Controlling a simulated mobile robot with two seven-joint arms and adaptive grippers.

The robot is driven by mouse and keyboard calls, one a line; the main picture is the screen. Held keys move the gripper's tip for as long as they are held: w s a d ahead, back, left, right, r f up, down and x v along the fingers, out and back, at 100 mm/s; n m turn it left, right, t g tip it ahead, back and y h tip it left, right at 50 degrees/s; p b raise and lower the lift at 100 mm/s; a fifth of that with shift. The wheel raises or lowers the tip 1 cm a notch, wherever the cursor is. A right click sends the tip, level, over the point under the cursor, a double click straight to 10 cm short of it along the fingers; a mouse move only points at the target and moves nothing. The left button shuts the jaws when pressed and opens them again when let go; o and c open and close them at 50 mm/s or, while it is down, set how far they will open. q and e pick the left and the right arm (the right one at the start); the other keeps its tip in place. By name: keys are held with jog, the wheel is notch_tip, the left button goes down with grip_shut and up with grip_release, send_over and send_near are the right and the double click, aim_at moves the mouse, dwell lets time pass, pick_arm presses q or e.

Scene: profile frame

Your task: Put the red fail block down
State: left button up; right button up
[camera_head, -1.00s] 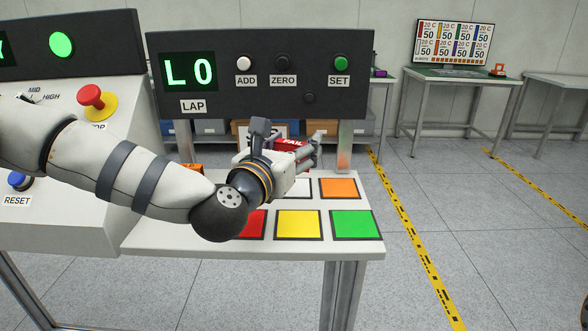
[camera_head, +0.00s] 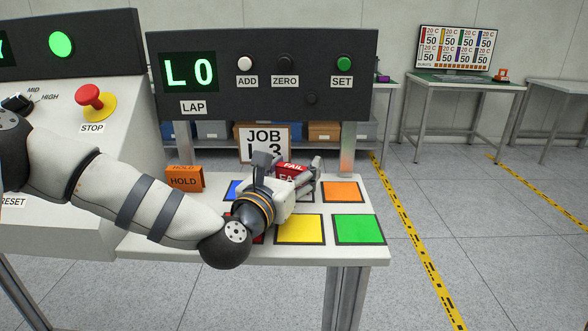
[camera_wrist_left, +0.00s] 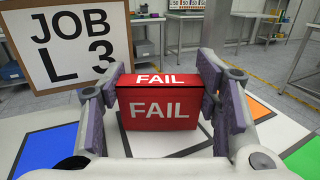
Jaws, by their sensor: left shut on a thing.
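My left gripper (camera_head: 289,170) is shut on the red FAIL block (camera_head: 292,168), which it holds upright between its two fingers. In the left wrist view the block (camera_wrist_left: 160,128) faces me squarely, with purple finger pads on both sides. The block is over the white square (camera_wrist_left: 190,147) in the back row of the table (camera_head: 130,243). I cannot tell for sure whether its base touches the surface. My right gripper is not in view.
Colored squares surround it: blue (camera_wrist_left: 50,150) to the left, orange (camera_head: 342,191) to the right, yellow (camera_head: 298,229) and green (camera_head: 359,229) in front. An orange HOLD block (camera_head: 184,181) stands at the left. A JOB L 3 sign (camera_head: 264,141) stands behind.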

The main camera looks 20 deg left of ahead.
pick_arm(q)
jog(key=o, duration=0.7)
jog(key=shift+s+f, duration=0.15)
jog(key=shift+f, duration=0.7)
jog(key=shift+o, duration=1)
jog(key=shift+f+g, duration=0.2)
jog(key=shift+g, duration=0.1)
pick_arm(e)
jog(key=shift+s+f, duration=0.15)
pick_arm(q)
jog(key=shift+r, duration=0.3)
jog(key=shift+r+p, duration=0.4)
jog(key=shift+r, duration=0.15)
jog(key=s, duration=0.3)
jog(key=s+a, duration=0.1)
jog(key=s, duration=0.6)
jog(key=shift+s+a+r, duration=0.1)
jog(key=shift+s+a, duration=0.05)
jog(key=shift+s, duration=0.25)
jog(key=shift+s+r, duration=0.1)
jog(key=shift+s, duration=0.35)
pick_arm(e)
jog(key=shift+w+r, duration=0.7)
